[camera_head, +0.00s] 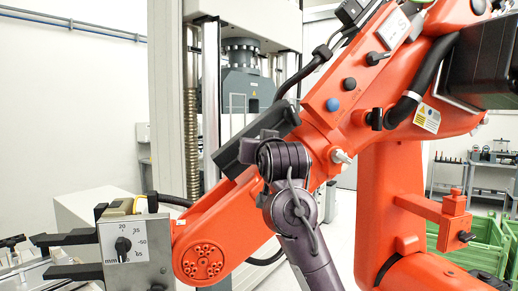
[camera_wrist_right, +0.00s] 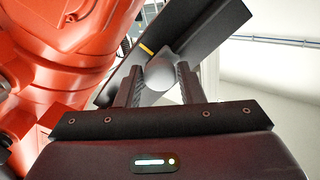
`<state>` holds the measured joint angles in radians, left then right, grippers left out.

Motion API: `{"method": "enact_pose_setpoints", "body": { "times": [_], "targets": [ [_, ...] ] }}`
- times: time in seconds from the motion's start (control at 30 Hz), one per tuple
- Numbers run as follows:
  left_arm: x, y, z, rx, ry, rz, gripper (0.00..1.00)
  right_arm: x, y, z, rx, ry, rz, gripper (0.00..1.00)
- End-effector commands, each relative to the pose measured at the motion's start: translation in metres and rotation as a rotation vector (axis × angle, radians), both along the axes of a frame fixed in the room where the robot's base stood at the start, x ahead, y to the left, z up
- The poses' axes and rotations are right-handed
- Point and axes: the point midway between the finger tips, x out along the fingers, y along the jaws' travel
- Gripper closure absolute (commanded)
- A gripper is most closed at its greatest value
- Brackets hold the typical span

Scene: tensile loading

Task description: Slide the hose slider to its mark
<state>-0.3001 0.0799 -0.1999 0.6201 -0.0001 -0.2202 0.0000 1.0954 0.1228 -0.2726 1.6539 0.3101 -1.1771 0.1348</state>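In the right wrist view, a pale grey rounded knob, which looks like the hose slider (camera_wrist_right: 160,73), sits between the two ribbed dark fingers of my right gripper (camera_wrist_right: 158,86). The fingers appear to touch it on both sides. Behind it runs a tilted dark rail (camera_wrist_right: 208,37) with a short yellow-orange mark (camera_wrist_right: 147,48) near the knob, up and to the left. In the head view my right arm rises from the bottom in front of the orange machine arm; its wrist hides the fingertips and the slider. My left gripper is not in view.
The large orange machine arm (camera_head: 375,100) fills the right and middle. At its left end is a grey dial box (camera_head: 137,250) with dark jaws (camera_head: 70,239). A grey testing frame (camera_head: 209,100) stands behind. Green crates (camera_head: 485,250) stand at the right.

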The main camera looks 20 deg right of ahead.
Motion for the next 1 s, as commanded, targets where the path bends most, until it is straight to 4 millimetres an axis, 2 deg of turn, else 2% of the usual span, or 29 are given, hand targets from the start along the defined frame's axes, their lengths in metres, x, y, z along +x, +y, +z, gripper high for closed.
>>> {"method": "enact_pose_setpoints", "body": {
  "times": [0.03,0.1,0.47,0.8,1.0],
  "targets": [
    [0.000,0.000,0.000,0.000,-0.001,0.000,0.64,0.000,0.000,0.000,0.000,0.000,0.000,0.58],
    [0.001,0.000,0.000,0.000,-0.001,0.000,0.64,0.000,0.000,0.000,0.000,0.000,0.000,0.49],
    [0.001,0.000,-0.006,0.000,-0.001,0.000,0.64,-0.006,0.000,-0.002,-0.001,-0.001,0.000,0.48],
    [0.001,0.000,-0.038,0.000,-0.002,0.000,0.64,-0.060,0.006,-0.003,-0.002,-0.004,0.000,0.48],
    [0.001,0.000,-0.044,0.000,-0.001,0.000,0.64,-0.077,0.008,-0.001,-0.001,-0.002,0.000,0.48]
  ]
}}
